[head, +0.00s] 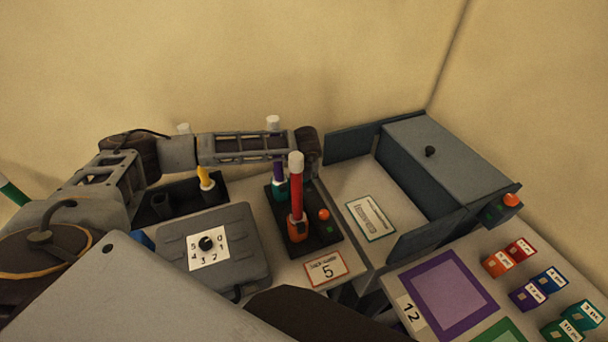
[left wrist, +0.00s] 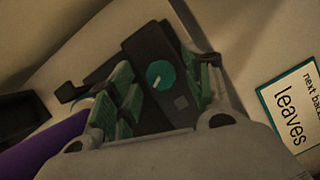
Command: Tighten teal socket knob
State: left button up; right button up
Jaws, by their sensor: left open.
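The teal socket (head: 279,189) stands on a black base (head: 325,237), holding a purple rod (head: 278,171) with a white tip. In the left wrist view, its round teal knob (left wrist: 160,74) with a pale pointer mark faces the camera on a dark block. My left gripper (left wrist: 163,82) is open, its green-padded fingers to either side of the knob in that view. I cannot tell whether they touch it. In the head view the left gripper (head: 309,155) is behind the red rod (head: 296,188), its fingertips hidden. My right gripper is not in view.
The red rod stands upright in an orange socket (head: 297,229), close in front. A grey dial box (head: 235,265) and a black tray (head: 178,216) with a yellow piece lie left. A dark cabinet (head: 440,155), a teal-edged card (head: 370,218) and several coloured blocks (head: 499,264) lie right.

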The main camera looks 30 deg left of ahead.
pick_arm(q)
jog(key=shift+w+f, duration=0.1)
jog(key=shift+f, duration=0.2)
jog(key=c, duration=1)
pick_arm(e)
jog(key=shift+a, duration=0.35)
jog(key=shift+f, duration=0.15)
